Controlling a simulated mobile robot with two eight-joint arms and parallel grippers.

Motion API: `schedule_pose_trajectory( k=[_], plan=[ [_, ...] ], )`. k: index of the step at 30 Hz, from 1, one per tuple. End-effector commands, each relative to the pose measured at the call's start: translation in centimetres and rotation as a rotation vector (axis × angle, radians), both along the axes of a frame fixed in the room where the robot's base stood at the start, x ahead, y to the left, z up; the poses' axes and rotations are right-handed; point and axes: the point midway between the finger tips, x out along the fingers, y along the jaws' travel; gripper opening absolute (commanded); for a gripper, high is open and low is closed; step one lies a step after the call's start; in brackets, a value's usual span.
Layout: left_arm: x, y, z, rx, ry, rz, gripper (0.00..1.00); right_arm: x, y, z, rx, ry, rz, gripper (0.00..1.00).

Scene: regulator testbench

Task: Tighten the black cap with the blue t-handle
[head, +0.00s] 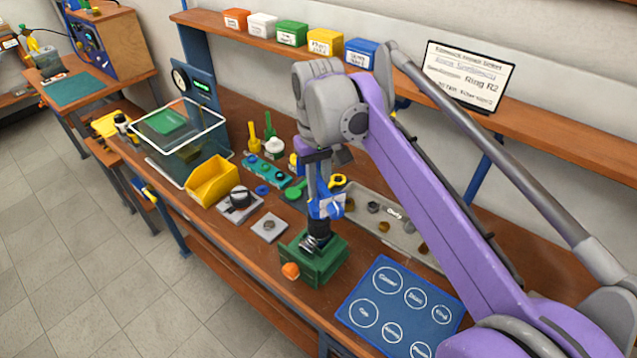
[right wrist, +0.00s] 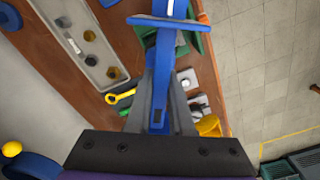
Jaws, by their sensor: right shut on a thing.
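The blue t-handle (head: 329,207) is gripped in my right gripper (head: 322,190), upright above the green fixture (head: 318,264). In the right wrist view the t-handle (right wrist: 168,24) runs between the grey fingers of my right gripper (right wrist: 160,85), with its crossbar past the tips. The black cap (head: 315,243) shows as a dark ringed part on top of the green fixture, directly under the t-handle. I cannot tell whether the tool touches the cap. In the right wrist view the tool hides the cap. My left gripper is not in view.
A blue mat with labelled circles (head: 401,311) lies right of the fixture, and a grey tray of small parts (head: 395,231) behind it. An orange knob (head: 290,271) sticks out in front. A yellow bin (head: 211,181) and a clear box (head: 187,139) stand left.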

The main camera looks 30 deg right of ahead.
Motion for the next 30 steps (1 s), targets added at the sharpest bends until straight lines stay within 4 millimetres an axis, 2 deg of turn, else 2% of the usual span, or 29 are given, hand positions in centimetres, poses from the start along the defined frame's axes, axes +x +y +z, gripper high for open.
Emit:
schedule_pose_trajectory(
  k=[30],
  plan=[
    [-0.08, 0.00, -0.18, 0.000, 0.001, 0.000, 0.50, 0.00, 0.01, -0.65, 0.000, 0.000, 0.000, 0.00]
  ],
)
